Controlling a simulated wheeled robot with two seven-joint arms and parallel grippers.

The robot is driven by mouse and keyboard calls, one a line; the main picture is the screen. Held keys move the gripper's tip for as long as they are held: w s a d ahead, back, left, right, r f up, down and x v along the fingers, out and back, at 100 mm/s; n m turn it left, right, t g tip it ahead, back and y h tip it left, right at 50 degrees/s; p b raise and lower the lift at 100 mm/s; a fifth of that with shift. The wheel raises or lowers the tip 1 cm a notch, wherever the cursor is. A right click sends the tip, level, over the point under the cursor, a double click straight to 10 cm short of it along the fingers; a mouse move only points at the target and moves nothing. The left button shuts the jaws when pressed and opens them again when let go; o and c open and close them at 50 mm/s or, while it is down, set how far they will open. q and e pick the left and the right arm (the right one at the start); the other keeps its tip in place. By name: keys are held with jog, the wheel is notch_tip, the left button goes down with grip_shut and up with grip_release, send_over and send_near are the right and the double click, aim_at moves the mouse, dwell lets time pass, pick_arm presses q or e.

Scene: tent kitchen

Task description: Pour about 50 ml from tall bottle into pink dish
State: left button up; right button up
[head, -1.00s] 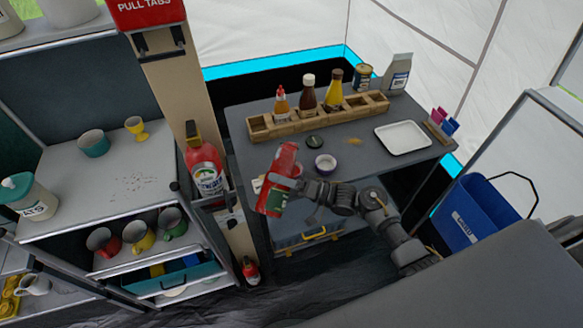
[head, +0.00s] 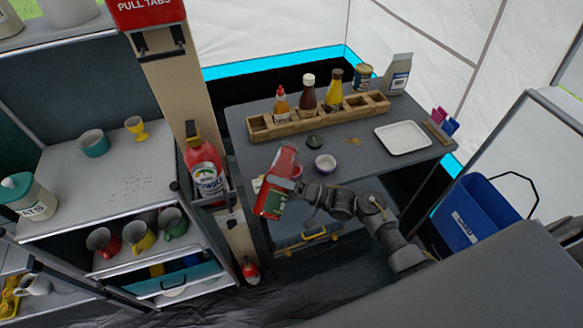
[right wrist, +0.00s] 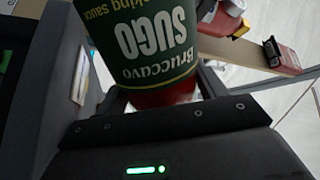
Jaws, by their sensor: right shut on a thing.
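My right gripper (head: 293,187) is shut on the tall red bottle (head: 282,162) with a green label. The bottle is tilted over the table's front left edge, its upper end leaning right. In the right wrist view its "SUGO" label (right wrist: 155,45) fills the top middle, upside down. A small pinkish-red rim, likely the pink dish (head: 297,172), shows just right of the bottle, mostly hidden by it. I cannot see its inside or any flow. A small purple dish with a pale inside (head: 325,163) stands to its right. My left gripper is not in view.
A wooden rack (head: 318,118) with several sauce bottles stands behind on the grey table. A dark round object (head: 314,141) lies before it. A white tray (head: 403,137) sits right. A post with an extinguisher (head: 205,170) stands close left of the bottle.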

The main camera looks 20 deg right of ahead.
aim_at(282, 168)
jog(key=shift+s+a, duration=0.2)
jog(key=shift+a, duration=0.05)
jog(key=r+n, duration=0.1)
jog(key=n, duration=0.1)
jog(key=w+d+r+n+g, duration=0.1)
jog(key=n, duration=0.1)
jog(key=shift+g, duration=0.3)
jog(key=shift+w+d+r+n, duration=0.15)
jog(key=shift+w+d+n, duration=0.25)
jog(key=shift+n, duration=0.6)
jog(key=shift+a, duration=0.15)
jog(key=shift+s+r, duration=0.1)
jog(key=n, duration=0.1)
jog(key=w+d+n+g+b, duration=0.1)
jog(key=shift+n, duration=0.4)
jog(key=shift+w+r, duration=0.1)
